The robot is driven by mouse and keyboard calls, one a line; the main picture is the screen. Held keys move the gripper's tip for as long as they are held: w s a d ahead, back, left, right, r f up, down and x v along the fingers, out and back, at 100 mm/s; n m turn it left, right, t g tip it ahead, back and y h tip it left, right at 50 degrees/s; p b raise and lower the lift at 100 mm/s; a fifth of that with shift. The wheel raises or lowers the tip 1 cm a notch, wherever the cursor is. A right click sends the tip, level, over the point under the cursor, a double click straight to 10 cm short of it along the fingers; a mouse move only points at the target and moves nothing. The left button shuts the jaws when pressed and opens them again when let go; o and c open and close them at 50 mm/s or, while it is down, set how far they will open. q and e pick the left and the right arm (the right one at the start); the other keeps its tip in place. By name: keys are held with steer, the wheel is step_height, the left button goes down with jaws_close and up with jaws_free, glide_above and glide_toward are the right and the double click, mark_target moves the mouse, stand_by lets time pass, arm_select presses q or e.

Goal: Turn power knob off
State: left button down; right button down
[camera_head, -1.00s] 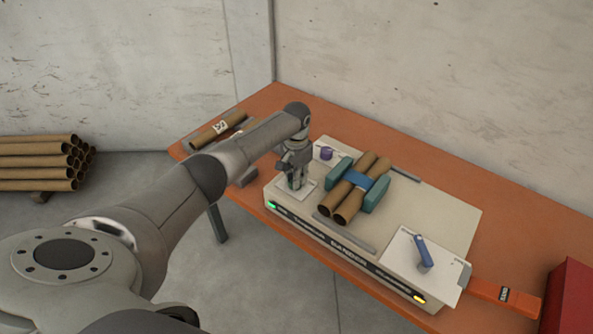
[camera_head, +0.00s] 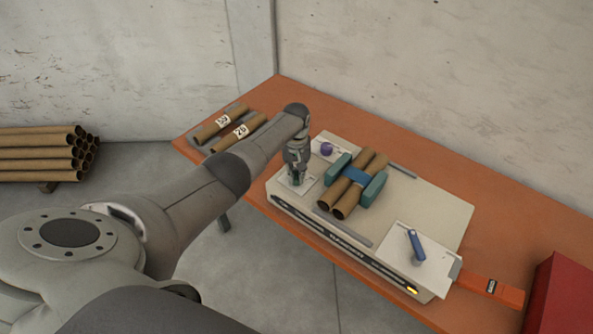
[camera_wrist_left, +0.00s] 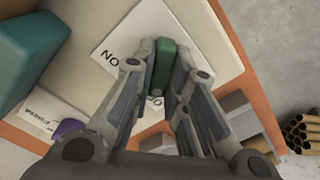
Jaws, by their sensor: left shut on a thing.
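The power knob (camera_wrist_left: 164,62) is a green bar on a white plate at the left front corner of the winder (camera_head: 440,207). My left gripper (camera_head: 297,181) points down over this plate. In the left wrist view my left gripper (camera_wrist_left: 160,88) is shut on the green knob, with a finger on each side. The plate (camera_wrist_left: 120,45) shows the word "ON" beside the knob; other lettering is partly covered by the fingers. At the winder's front left end no green light shows. A yellow light (camera_head: 412,291) glows at the front right end. My right gripper is not in view.
Brown tubes (camera_head: 347,200) lie between teal blocks (camera_head: 374,193) beside my gripper. A purple knob (camera_head: 326,149) stands behind it. A blue lever (camera_head: 416,244) is at the right. Labelled tubes (camera_head: 240,132) lie on the orange table (camera_head: 490,237). A red box (camera_head: 562,297) stands far right.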

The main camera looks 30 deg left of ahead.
mark_target(296, 173)
arm_select(q)
steer(key=shift+w+r+n, duration=0.1)
steer(key=shift+n, duration=0.3)
steer(key=c, duration=1.4)
jaws_free()
steer(key=shift+c, duration=0.2)
step_height(296, 173, up, 12)
